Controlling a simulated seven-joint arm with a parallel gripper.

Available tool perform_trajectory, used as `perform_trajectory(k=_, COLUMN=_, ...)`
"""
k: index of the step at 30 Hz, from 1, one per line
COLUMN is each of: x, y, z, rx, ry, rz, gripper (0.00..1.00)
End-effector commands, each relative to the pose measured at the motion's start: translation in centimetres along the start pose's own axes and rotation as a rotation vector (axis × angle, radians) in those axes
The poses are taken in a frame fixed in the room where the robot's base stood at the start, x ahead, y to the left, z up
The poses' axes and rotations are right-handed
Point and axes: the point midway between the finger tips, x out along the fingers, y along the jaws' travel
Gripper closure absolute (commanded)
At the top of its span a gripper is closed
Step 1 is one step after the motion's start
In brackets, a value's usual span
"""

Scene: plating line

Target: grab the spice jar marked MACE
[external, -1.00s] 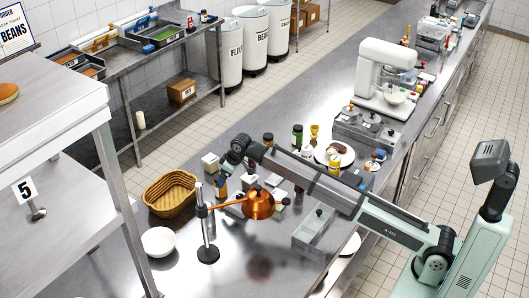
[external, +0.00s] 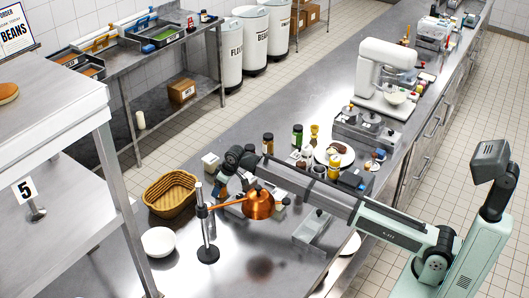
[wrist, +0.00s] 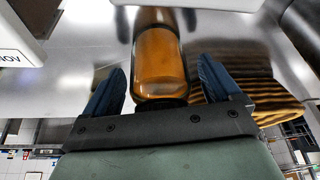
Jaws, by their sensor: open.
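In the wrist view, a glass jar (wrist: 160,62) with orange-brown contents and a dark cap lies between the two blue fingers of my gripper (wrist: 160,85). The fingers are open, with a visible gap on each side of the jar. No label or name shows on this side, so I cannot tell whether it is MACE. In the external view, my gripper (external: 222,182) is low over the counter behind the copper lamp, partly hidden, and the jar cannot be made out clearly there.
The copper lamp (external: 258,205) stands close in front of my gripper. A wicker basket (external: 170,194) and white bowl (external: 158,241) are to the left. A white box (external: 210,161) stands just behind. More jars (external: 268,144) and a plate (external: 322,157) lie beyond my arm.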

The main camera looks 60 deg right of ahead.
Motion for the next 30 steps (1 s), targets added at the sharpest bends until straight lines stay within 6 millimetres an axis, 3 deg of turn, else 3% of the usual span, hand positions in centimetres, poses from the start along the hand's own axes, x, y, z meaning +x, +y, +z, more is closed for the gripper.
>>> perform_trajectory(k=3, x=-0.03, y=0.00, z=0.01, rx=0.000, ry=0.000, rz=0.000, gripper=0.12)
perform_trajectory(k=23, x=-0.05, y=0.00, z=0.01, rx=0.000, ry=0.000, rz=0.000, gripper=0.75)
perform_trajectory(k=30, x=-0.15, y=0.00, z=-0.05, rx=0.000, ry=0.000, rz=0.000, gripper=0.76)
